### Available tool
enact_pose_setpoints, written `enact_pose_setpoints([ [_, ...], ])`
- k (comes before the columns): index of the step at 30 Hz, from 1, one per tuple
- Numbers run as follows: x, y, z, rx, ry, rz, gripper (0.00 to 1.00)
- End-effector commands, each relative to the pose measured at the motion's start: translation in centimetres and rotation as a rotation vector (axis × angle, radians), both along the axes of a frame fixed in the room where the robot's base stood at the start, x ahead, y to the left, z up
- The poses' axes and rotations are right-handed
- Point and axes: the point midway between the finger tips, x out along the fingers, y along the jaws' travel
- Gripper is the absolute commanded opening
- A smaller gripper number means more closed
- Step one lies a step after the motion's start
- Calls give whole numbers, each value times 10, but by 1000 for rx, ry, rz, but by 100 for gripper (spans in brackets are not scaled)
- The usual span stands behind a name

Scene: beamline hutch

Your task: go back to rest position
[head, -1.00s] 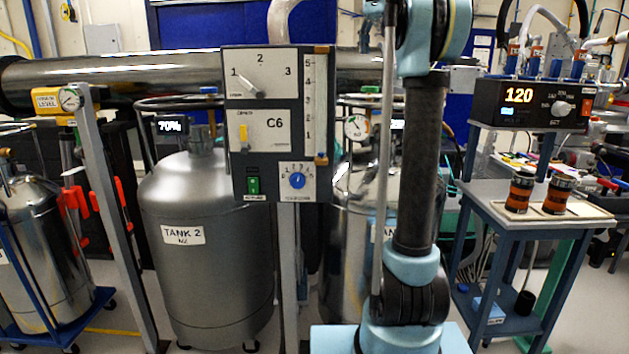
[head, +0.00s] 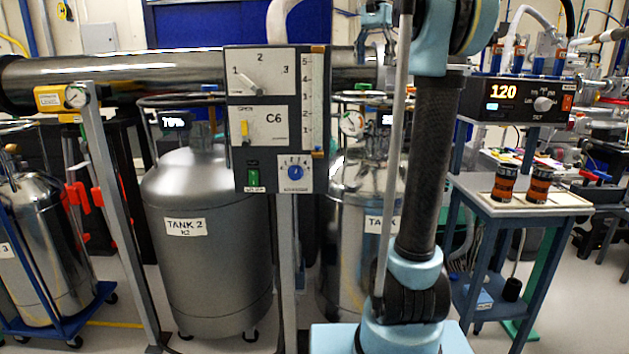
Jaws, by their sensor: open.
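My arm (head: 428,165) rises in the right middle of the head view, its dark tube leaning slightly to the right above a light-blue base. Its upper joint is cut off by the top edge.
A control panel (head: 268,215) on a post stands close to my arm's left. Behind are the TANK 2 vessel (head: 205,265), another tank (head: 345,270) and a horizontal pipe (head: 150,72). At right, a blue-framed cart (head: 480,204) carries two orange-black cylinders (head: 521,184).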

Motion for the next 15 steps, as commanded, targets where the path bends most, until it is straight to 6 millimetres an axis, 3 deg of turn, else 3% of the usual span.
enact_pose_setpoints([
  [8, -48, -2, -63, -6, -30, 115, 70],
  [15, -100, -3, -138, -14, -60, 232, 70],
])
